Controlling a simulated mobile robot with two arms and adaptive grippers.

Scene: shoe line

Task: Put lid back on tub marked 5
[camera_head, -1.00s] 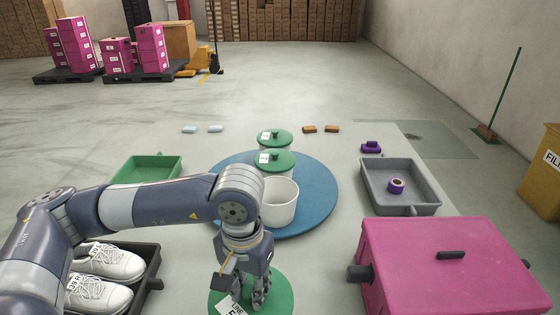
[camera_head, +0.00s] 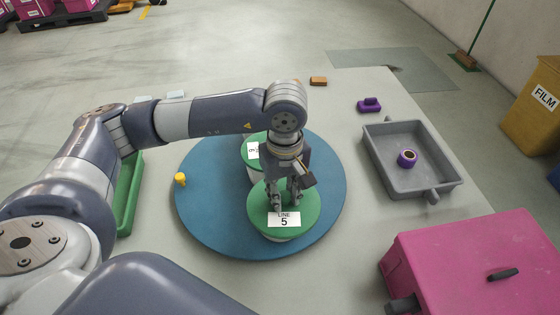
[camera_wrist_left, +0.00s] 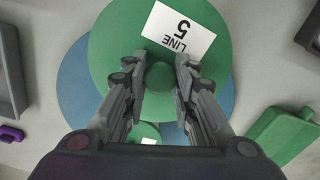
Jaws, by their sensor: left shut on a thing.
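The green lid labelled LINE 5 (camera_head: 308,214) is over the white tub (camera_head: 287,238) near the front of the blue turntable (camera_head: 210,220). A strip of the tub shows under the lid's front edge. I cannot tell whether the lid rests fully on the rim. My left gripper (camera_head: 287,199) points down and is shut on the lid's knob. In the left wrist view, the fingers flank the round green knob (camera_wrist_left: 159,78), with the 5 label (camera_wrist_left: 178,32) beside it. Another green-lidded tub (camera_head: 251,143) stands just behind, partly hidden by my arm. My right gripper is not in view.
A yellow peg (camera_head: 180,179) stands at the turntable's left edge. A green tray (camera_head: 129,195) lies left, partly behind my arm.

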